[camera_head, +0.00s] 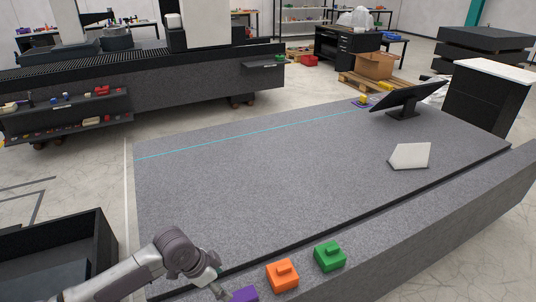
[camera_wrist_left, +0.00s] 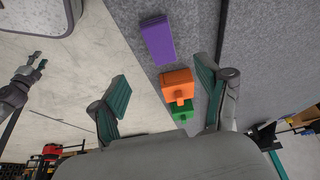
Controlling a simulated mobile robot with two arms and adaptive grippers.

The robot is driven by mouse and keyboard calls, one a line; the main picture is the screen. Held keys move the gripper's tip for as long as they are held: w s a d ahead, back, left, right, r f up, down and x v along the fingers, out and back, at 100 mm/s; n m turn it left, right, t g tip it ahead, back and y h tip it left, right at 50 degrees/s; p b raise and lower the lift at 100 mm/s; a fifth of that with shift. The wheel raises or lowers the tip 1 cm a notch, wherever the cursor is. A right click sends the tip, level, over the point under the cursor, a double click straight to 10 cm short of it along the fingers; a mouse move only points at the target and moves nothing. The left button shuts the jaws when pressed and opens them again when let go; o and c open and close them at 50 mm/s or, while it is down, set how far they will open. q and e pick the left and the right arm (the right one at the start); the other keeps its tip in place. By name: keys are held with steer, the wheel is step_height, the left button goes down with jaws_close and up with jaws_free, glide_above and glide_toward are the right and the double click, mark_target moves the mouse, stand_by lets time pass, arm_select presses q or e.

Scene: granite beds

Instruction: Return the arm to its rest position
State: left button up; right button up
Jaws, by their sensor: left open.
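My left gripper (camera_head: 222,290) is low in the head view, at the near edge of the granite bed. In the left wrist view its two fingers (camera_wrist_left: 165,80) are spread wide with nothing between them. A purple block (camera_head: 244,294) lies beside the gripper, partly cut off by the frame. An orange block (camera_head: 282,275) and a green block (camera_head: 330,256) stand in a row to its right. The left wrist view also shows the purple block (camera_wrist_left: 158,40), the orange block (camera_wrist_left: 177,84) and the green block (camera_wrist_left: 181,110). Another gripper (camera_wrist_left: 38,62), apparently my right, is small at that view's left.
The wide granite bed (camera_head: 270,180) is mostly bare. A pale plate (camera_head: 410,155) and a tilted dark monitor (camera_head: 408,96) stand on its right part. A dark open bin (camera_head: 60,255) is at the lower left. A shelf with small parts (camera_head: 66,112) is behind.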

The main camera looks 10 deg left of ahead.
arm_select(q)
steer(key=s+d+n+t, duration=0.1)
steer(key=s+d+n, duration=0.45)
steer(key=s, duration=0.75)
steer(key=s+a+r+n+y, duration=0.2)
steer(key=s+a+n+y, duration=0.15)
steer(key=s+a, duration=0.4)
steer(key=s+f+g, duration=0.1)
steer(key=s+f, duration=0.1)
steer(key=f, duration=1.2)
steer(key=s+f, duration=0.2)
steer(key=f, duration=1.2)
steer(key=s+a+f+g, duration=0.1)
steer(key=s+a+f, duration=0.1)
steer(key=s+f, duration=1.3)
steer(key=shift+s+g, duration=0.3)
steer(key=shift+s, duration=0.1)
steer(key=shift+a+r, duration=0.1)
